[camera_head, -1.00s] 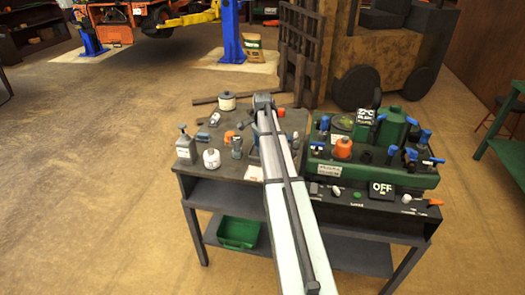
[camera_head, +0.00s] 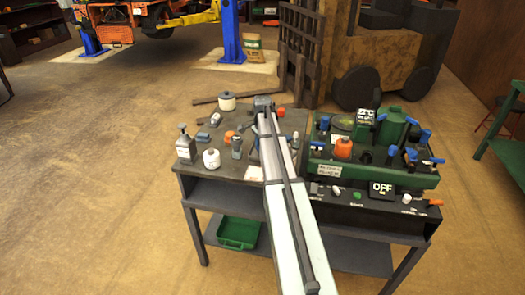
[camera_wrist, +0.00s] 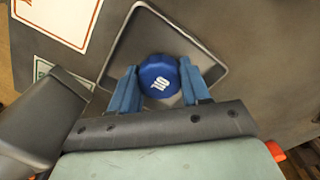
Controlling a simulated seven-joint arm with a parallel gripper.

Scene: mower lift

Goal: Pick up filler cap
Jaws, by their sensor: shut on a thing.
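The filler cap (camera_wrist: 159,78) looks like a round blue cap with a white mark on top, seen in the wrist view. My gripper (camera_wrist: 160,82) is shut on it, with one blue finger on each side. Behind the cap is a square grey recess (camera_wrist: 208,50) with a raised rim. I cannot tell whether the cap touches the recess. In the head view my arm hides the gripper and the cap over the workbench.
The workbench (camera_head: 230,172) carries a white pump bottle (camera_head: 185,146), a white jar (camera_head: 227,101) and small loose parts on the left. A green machine (camera_head: 370,170) with blue knobs and an orange cap stands on the right. A green bin (camera_head: 238,233) sits on the lower shelf.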

